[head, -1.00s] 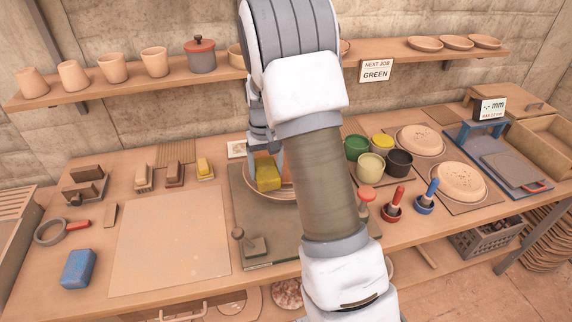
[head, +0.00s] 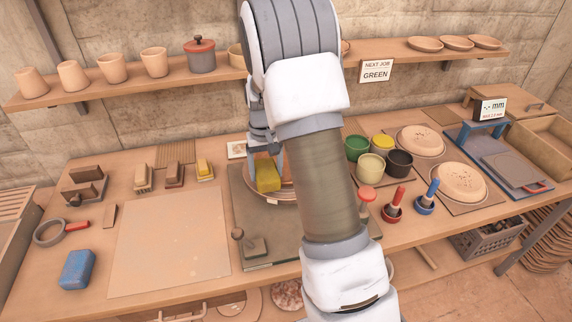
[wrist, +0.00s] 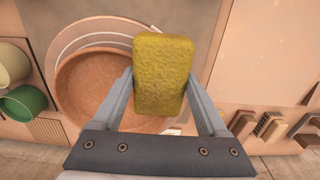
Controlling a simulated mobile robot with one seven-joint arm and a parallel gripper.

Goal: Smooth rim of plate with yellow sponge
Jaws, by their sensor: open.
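The yellow sponge (wrist: 163,60) is between the two fingers of my gripper (wrist: 161,78) in the wrist view. The jaws are open; I cannot tell whether both fingers touch it. The sponge overlaps the right side of the brown plate (wrist: 82,85); contact with the rim cannot be made out. In the head view the sponge (head: 267,179) appears over the left part of the plate (head: 275,198).
A pale board (head: 170,240) lies left of the plate. A blue sponge (head: 77,269) is at the front left. Glaze pots (head: 370,166) and red- and blue-handled tools (head: 427,196) stand to the right. A shelf (head: 215,77) with pottery runs behind.

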